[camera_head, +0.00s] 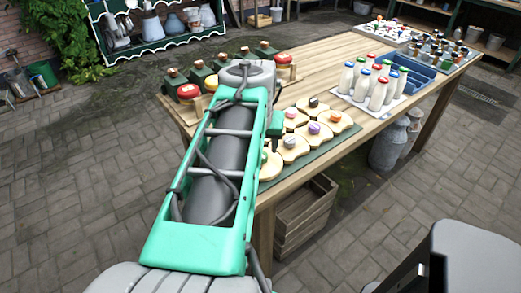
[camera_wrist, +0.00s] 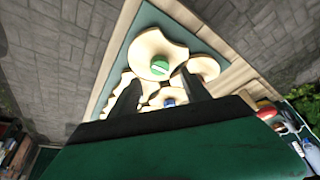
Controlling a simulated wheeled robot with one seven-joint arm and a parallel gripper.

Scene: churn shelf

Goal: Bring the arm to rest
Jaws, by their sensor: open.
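My gripper (camera_wrist: 162,80) is open in the wrist view, its two dark fingers apart with nothing held between them. Beyond the fingers are cream wavy-edged pieces with coloured knobs, one with a green knob (camera_wrist: 160,66), on a green mat (camera_wrist: 152,17). Whether the fingers touch any piece cannot be told. In the head view my green arm reaches forward over the near left part of the wooden table (camera_head: 340,50). It hides most of the gripper and part of the mat (camera_head: 318,150).
A white tray (camera_head: 372,108) of bottles with coloured caps and a blue crate (camera_head: 412,78) stand to the right. A wooden crate (camera_head: 305,215) and milk churns (camera_head: 388,146) are below. Paving at left is clear.

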